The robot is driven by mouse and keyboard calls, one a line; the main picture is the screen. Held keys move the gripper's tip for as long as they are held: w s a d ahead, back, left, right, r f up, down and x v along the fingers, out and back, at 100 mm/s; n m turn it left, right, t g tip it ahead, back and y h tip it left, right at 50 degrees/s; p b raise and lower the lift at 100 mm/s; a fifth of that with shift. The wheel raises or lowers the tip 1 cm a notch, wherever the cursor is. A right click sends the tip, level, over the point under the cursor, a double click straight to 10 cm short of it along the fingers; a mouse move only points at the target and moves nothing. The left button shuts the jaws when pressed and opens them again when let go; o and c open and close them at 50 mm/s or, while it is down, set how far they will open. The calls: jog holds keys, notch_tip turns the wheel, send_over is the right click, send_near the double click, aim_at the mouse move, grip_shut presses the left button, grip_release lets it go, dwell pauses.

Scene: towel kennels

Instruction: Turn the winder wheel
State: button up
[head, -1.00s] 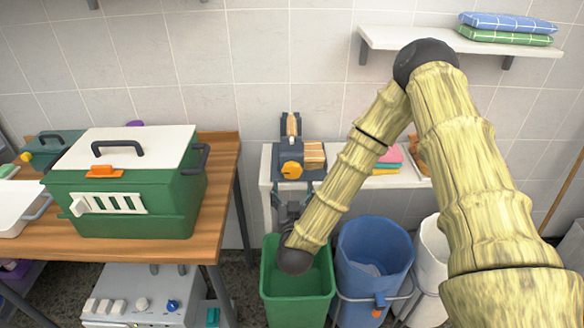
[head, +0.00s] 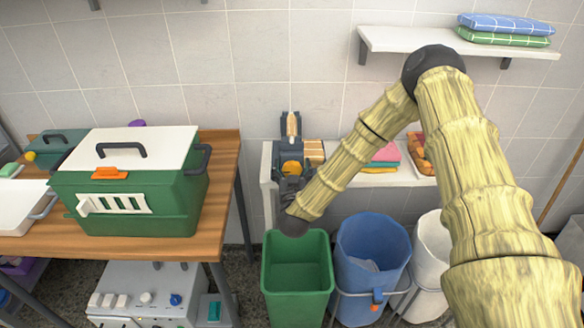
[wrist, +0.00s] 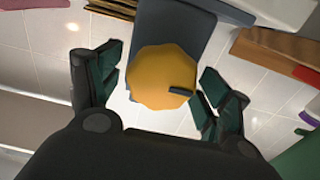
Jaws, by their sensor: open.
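The winder wheel is a yellow-orange faceted disc (head: 291,167) on the front of a dark grey winder (head: 290,128) with a wooden block beside it. The wheel (wrist: 155,78) fills the middle of the wrist view, with a small dark tab on its right side. My gripper (head: 291,188) is just below and in front of the wheel in the head view, partly covering the winder's lower part. In the wrist view my gripper (wrist: 160,84) is open, one dark green finger on each side of the wheel. A gap shows on the left; contact on the right is unclear.
The winder stands on a white bench (head: 267,165) with folded cloths (head: 384,157) to its right. Below are a green bin (head: 297,285) and a blue bin (head: 372,255). A wooden table (head: 225,190) with a green crate (head: 135,205) stands at left.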

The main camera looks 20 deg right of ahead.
jog(key=c, duration=1)
jog(key=shift+o, duration=0.2)
jog(key=shift+f+m+b, duration=0.1)
jog(key=shift+m+b, duration=0.2)
jog(key=shift+b, duration=0.15)
